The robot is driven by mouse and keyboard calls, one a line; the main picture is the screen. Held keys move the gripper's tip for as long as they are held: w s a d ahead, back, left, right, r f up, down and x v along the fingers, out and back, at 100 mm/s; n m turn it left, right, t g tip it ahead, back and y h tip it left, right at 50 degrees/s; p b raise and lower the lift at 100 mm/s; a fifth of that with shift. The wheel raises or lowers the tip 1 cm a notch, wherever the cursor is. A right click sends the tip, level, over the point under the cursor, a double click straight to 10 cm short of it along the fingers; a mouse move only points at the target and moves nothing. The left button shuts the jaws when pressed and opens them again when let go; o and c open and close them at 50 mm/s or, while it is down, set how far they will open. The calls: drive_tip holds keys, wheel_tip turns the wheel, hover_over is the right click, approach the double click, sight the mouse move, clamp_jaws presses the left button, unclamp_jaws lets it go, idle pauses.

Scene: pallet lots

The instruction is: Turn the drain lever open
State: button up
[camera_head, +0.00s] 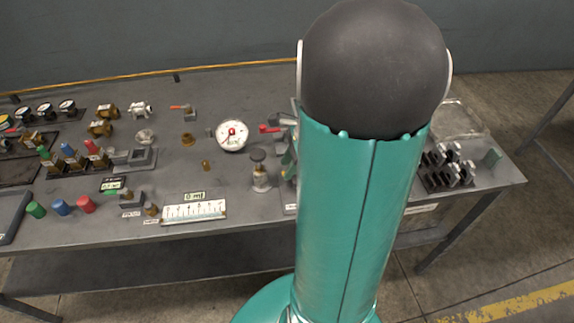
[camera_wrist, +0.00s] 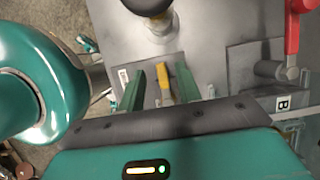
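In the wrist view, a small yellow lever (camera_wrist: 164,84) lies between the two green fingers of my gripper (camera_wrist: 160,86). The fingers are apart, with a visible gap on each side of the lever. No label naming the drain lever is readable. A red lever (camera_wrist: 292,28) on a grey fitting stands at the right of the wrist view, near a tag marked B (camera_wrist: 284,103). A red handle (camera_head: 270,128) shows in the head view beside my arm. My arm hides the gripper and yellow lever there.
A black knob on a pale post (camera_wrist: 150,8) stands just ahead of my gripper; a similar knob valve (camera_head: 259,168) shows in the head view. A white dial gauge (camera_head: 232,135) and a scale plate (camera_head: 194,211) stand nearby. The bench (camera_head: 240,95) holds many small fittings.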

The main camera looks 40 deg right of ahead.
drive_tip(key=shift+w+a+f, duration=0.15)
drive_tip(key=shift+a+f, duration=0.05)
drive_tip(key=shift+f, duration=0.25)
clamp_jaws()
